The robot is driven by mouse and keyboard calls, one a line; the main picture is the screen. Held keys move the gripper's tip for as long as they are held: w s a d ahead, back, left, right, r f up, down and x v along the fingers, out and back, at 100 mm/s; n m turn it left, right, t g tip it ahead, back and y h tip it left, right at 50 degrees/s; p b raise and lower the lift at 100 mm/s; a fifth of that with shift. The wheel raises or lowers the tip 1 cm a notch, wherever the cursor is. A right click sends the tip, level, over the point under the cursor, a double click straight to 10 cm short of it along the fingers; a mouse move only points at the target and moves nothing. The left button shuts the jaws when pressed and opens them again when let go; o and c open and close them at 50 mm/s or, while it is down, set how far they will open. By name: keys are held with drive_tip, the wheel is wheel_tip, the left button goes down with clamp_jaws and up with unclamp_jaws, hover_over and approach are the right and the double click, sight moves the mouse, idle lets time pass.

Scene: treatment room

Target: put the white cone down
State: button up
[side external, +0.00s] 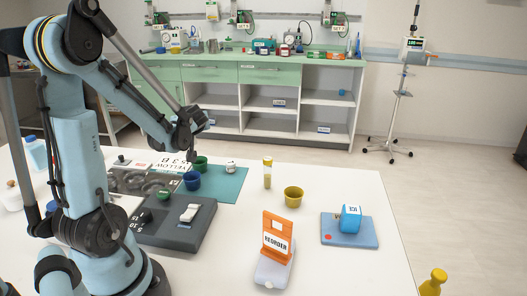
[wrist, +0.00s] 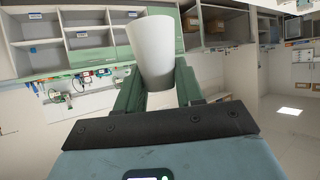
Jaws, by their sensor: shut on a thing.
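The white cone (wrist: 153,48) shows in the wrist view as a plain white tapered body, its wide end toward the top of the picture. My gripper (wrist: 157,82) is shut on it, with one green finger on each side of its narrower part. In the side external view, the end of my arm (side external: 188,124) is above the far left part of the white table (side external: 340,272). I cannot make out the cone or the fingers clearly there. The wrist view shows no table surface under the cone.
Green (side external: 200,164) and blue (side external: 192,181) cups and a small white pot (side external: 231,166) stand around the teal mat (side external: 228,189). A capped tube (side external: 267,173), yellow bowl (side external: 293,196), orange REORDER sign (side external: 276,238) and blue tray (side external: 340,240) with an ICE block (side external: 350,219) stand to the right.

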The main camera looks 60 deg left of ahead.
drive_tip(key=s+a+f, duration=0.1)
drive_tip(key=a+f, duration=0.1)
drive_tip(key=a, duration=0.1)
drive_tip(key=s+a+f, duration=0.4)
drive_tip(key=a, duration=0.1)
drive_tip(key=shift+a, duration=0.3)
drive_tip(key=shift+f, duration=2.05)
drive_tip(key=o, duration=1.1)
